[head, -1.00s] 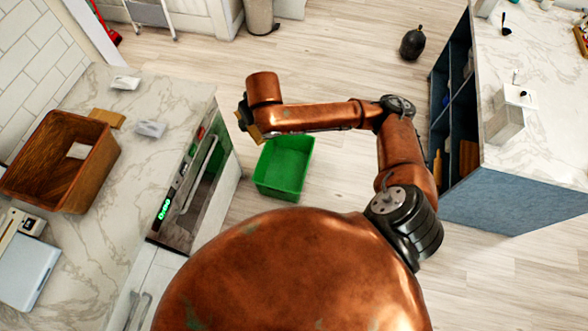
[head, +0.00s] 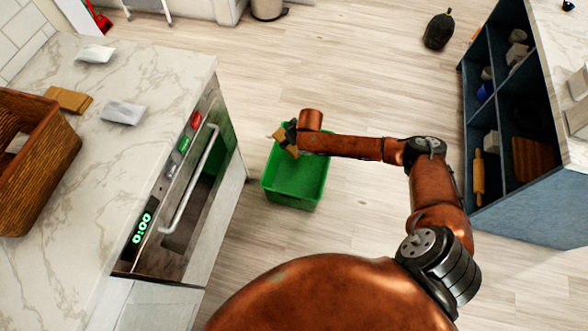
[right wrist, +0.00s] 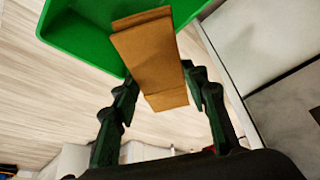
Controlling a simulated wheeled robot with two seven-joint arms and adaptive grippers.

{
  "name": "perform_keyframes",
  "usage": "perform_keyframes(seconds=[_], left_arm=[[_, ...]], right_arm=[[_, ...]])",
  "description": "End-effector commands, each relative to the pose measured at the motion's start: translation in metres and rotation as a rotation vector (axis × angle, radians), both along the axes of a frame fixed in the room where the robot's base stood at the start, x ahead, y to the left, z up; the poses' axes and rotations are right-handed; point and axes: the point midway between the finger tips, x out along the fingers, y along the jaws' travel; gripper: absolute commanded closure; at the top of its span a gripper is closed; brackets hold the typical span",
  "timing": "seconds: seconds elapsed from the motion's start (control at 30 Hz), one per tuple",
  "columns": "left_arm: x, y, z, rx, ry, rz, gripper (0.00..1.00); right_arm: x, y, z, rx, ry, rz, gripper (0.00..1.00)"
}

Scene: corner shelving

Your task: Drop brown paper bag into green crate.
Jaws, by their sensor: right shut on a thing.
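The brown paper bag (right wrist: 148,55) is held between the fingers of my right gripper (right wrist: 160,88), seen in the right wrist view. In the head view the bag (head: 285,142) shows at the end of my right arm, over the far part of the green crate. My right gripper (head: 290,133) is shut on it. The green crate (head: 291,188) stands on the floor beside the oven. Its inside looks empty where I can see it. In the right wrist view the crate (right wrist: 85,32) lies beyond the bag. My left gripper is not in view.
A marble counter (head: 160,75) with an oven (head: 180,190) stands left of the crate. A blue shelf unit (head: 510,130) is at right. Floor around the crate is clear.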

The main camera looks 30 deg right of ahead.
Motion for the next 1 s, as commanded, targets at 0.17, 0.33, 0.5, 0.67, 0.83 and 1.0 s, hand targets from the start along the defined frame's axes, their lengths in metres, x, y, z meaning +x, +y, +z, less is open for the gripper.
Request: perform_keyframes(seconds=[0.17,0.33,0.5,0.67,0.83,1.0], left_arm=[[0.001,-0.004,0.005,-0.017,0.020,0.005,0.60],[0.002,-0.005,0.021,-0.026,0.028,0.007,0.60],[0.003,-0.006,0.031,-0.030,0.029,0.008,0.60],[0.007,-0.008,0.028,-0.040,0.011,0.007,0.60],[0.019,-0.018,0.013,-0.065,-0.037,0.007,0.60],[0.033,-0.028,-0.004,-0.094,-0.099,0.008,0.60]], right_arm=[[0.004,-0.044,-0.105,-0.003,0.015,0.014,0.83],[0.006,-0.074,-0.156,-0.001,0.010,0.030,0.83],[0.007,-0.087,-0.174,0.001,0.002,0.041,0.83],[0.007,-0.089,-0.180,0.000,0.001,0.043,0.83],[0.007,-0.089,-0.191,0.001,0.002,0.043,0.83],[0.007,-0.089,-0.205,0.000,0.003,0.044,0.83]])
